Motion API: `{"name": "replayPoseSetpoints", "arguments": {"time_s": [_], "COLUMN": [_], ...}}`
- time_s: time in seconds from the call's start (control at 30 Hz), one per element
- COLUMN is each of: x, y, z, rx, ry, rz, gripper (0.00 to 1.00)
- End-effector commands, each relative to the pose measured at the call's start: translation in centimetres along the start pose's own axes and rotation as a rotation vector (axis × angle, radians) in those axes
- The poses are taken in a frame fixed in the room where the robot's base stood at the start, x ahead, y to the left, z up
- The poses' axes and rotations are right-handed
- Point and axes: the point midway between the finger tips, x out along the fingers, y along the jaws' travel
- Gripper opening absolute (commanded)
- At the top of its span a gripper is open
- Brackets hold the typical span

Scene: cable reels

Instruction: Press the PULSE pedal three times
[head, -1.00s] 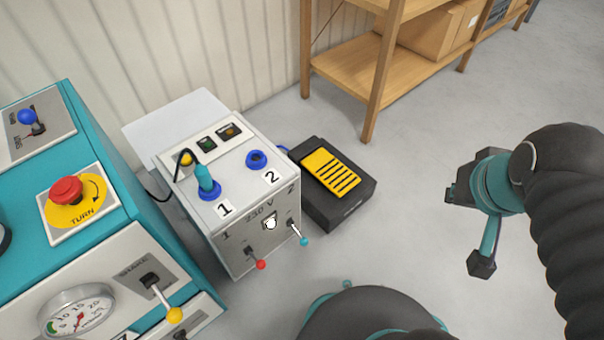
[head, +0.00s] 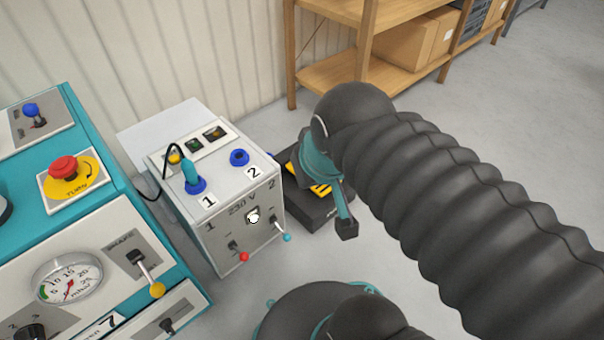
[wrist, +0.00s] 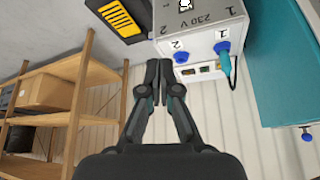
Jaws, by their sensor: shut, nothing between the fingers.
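The pedal (head: 313,208) is a black block on the floor with a yellow, black-striped top. In the head view my arm hides much of it, and no PULSE label is readable. In the wrist view its yellow striped plate (wrist: 115,17) shows at the top, left of centre. My gripper (wrist: 158,66) is shut and empty in the wrist view, its fingertips below the pedal in the picture and apart from it.
A white 230 V box (head: 232,222) with sockets 1 and 2 and two levers stands just left of the pedal. A teal machine (head: 112,205) is further left. A wooden shelf (head: 335,80) with cartons stands behind. Floor at the far right is clear.

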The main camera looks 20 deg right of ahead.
Motion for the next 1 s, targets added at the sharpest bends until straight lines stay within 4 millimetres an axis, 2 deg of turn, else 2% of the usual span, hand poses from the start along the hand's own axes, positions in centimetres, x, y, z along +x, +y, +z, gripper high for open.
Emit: {"name": "replayPoseSetpoints", "arguments": {"time_s": [0.23, 0.37, 0.67, 0.87, 1.0], "x": [0.1, 0.5, 4.2, 8.0, 11.2], "y": [-0.1, -0.8, -2.8, -2.8, -2.0], "z": [-0.3, -1.5, -8.1, -12.9, -16.1], "rx": [0.016, 0.105, 0.587, 0.957, 1.225], "ry": [-0.005, -0.036, -0.178, -0.279, -0.344], "rz": [-0.007, -0.042, -0.193, -0.271, -0.312], "gripper": [0.00, 0.00, 0.00, 0.00, 0.00]}}
